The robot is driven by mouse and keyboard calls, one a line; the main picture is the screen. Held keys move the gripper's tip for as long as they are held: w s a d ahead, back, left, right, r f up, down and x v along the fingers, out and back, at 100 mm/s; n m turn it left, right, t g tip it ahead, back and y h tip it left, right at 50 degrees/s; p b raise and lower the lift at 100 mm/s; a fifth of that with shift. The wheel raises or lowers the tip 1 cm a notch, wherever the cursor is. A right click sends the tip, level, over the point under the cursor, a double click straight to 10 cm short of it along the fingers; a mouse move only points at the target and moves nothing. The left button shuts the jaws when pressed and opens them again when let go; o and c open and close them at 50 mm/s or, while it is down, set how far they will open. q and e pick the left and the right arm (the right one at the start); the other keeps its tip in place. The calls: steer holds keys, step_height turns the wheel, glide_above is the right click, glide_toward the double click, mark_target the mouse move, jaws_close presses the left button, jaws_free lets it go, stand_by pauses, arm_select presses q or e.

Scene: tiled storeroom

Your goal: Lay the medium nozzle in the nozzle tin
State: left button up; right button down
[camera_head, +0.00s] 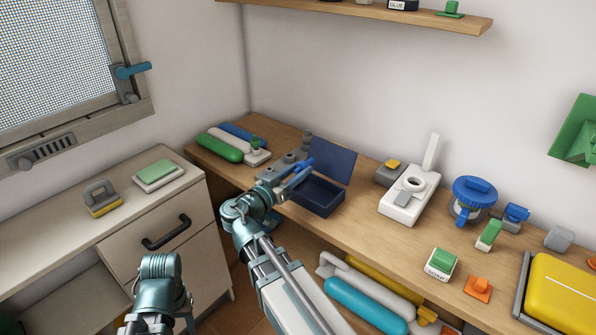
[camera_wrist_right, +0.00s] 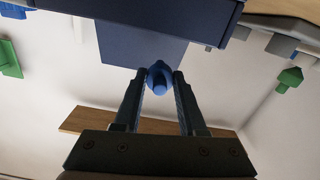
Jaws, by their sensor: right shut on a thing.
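The nozzle tin (camera_head: 318,198) is a dark blue open box on the wooden bench, its lid (camera_head: 333,158) raised at the back. In the right wrist view the tin (camera_wrist_right: 170,10) fills the top edge. My right gripper (camera_head: 290,183) is at the tin's left side, its fingers pointing towards the tin. It is shut on a small blue nozzle, which I take as the medium nozzle; it shows between the fingertips in the right wrist view (camera_wrist_right: 158,77). The nozzle is outside the tin and its height over the rim is unclear. My left gripper is out of view; only part of that arm shows.
Grey fittings (camera_head: 289,158) stand just behind my right gripper. A green bottle (camera_head: 219,146) and a small white stand (camera_head: 257,157) are further left. A white device (camera_head: 404,207) stands right of the tin, with bare bench between. A shelf (camera_head: 380,12) hangs above.

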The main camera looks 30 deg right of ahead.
steer(key=shift+f, duration=0.55)
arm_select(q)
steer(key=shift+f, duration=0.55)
arm_select(e)
steer(key=shift+c, duration=2)
jaws_free()
steer(key=v, duration=0.7)
steer(key=shift+a, duration=0.25)
steer(key=shift+s, duration=0.1)
